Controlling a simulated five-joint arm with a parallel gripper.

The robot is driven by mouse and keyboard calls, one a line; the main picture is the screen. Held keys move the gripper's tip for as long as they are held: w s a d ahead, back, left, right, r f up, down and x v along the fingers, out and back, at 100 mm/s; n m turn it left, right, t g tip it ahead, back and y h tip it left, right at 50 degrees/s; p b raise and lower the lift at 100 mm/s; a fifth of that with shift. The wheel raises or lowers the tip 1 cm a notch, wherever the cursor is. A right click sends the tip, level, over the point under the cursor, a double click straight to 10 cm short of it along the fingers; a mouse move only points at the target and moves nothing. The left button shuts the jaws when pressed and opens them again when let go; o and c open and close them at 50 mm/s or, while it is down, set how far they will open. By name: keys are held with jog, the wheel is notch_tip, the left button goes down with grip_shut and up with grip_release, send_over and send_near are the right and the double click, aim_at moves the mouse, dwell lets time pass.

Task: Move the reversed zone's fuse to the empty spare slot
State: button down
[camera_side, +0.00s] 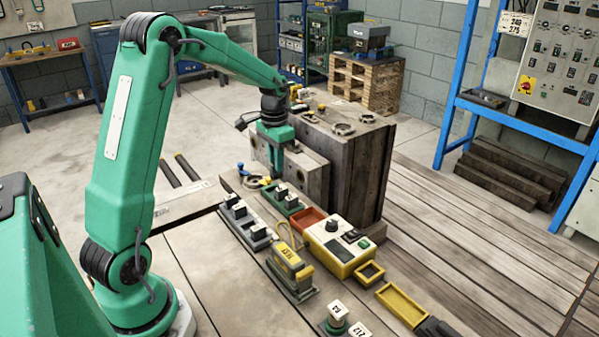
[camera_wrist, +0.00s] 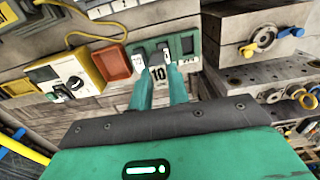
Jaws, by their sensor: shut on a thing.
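My gripper (camera_side: 279,178) reaches down over a green fuse block (camera_side: 283,211) in the side view. Its two green fingers (camera_wrist: 156,68) also show in the wrist view, with their tips at the front of the green block (camera_wrist: 201,43). They are shut on a dark fuse, mostly hidden between the tips. Small black-and-white fuses show at this block, one of them (camera_side: 292,202) nearer the front. A dark empty-looking slot (camera_wrist: 188,45) lies to the right of the fingers in the wrist view. I cannot tell whether the held fuse is seated or lifted.
A grey block with several black fuses (camera_side: 245,222) stands left of the green one. A red tray (camera_side: 308,222) and a yellow-and-white tester (camera_side: 340,248) stand to the right. Mould blocks (camera_side: 310,170) stand close behind my gripper.

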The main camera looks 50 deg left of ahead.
aim_at(271, 170)
jog(key=a, duration=0.1)
jog(key=w+a+f, duration=0.1)
jog(key=a, duration=0.3)
jog(key=shift+w+a+f, duration=0.25)
jog(key=shift+w+f, duration=0.05)
jog(key=shift+f, duration=0.25)
jog(key=shift+f, duration=2.5)
jog(key=shift+f, duration=1)
dwell(0.5)
jog(key=c, duration=1.3)
grip_release()
jog(key=shift+o, duration=0.2)
jog(key=shift+r, duration=0.15)
